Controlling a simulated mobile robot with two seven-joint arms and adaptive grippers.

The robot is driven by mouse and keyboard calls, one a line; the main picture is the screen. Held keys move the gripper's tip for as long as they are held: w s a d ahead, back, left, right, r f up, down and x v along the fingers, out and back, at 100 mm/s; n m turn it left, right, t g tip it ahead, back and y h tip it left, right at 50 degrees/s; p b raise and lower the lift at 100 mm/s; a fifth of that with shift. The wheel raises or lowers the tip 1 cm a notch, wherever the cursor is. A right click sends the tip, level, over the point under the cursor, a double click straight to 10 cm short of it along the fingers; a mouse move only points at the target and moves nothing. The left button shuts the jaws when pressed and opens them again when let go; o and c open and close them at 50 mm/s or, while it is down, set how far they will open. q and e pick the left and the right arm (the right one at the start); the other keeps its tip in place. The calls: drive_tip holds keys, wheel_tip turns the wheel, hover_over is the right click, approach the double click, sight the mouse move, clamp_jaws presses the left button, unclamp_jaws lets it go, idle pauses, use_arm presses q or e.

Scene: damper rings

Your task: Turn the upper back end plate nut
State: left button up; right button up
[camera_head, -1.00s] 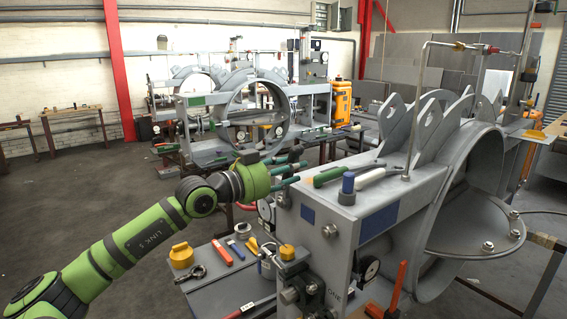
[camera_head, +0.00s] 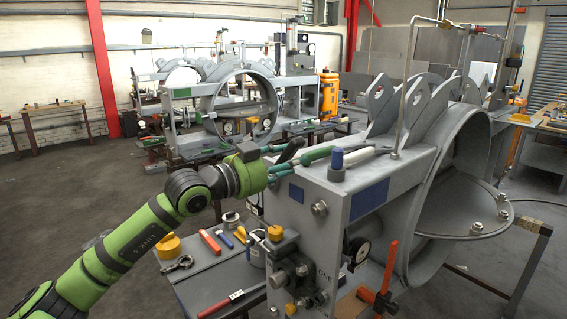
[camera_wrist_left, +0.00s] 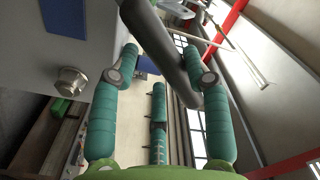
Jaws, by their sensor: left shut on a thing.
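The grey end plate (camera_head: 312,235) of the damper frame faces left and bears a blue patch (camera_head: 296,193). Its upper front nut (camera_head: 319,208) shows near the right edge. My left gripper (camera_head: 287,166) is at the plate's upper back corner and hides that corner in the head view. Its teal fingers are closed around a dark grey bar (camera_head: 291,150), which crosses between them in the left wrist view (camera_wrist_left: 172,55). In that view a hex nut (camera_wrist_left: 72,80) stands out from the plate, left of the fingers and apart from them; it seems to be the upper back one. My right gripper is out of view.
On the frame's top lie a green-handled tool (camera_head: 316,155) and a white-handled one (camera_head: 360,155), beside an upright blue-capped piece (camera_head: 337,160). A grey bench (camera_head: 205,275) with a red bar, yellow pieces and a padlock stands below my arm. Open floor lies to the left.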

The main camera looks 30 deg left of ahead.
use_arm(q)
drive_tip(key=shift+d+f, duration=0.15)
drive_tip(key=shift+f, duration=0.15)
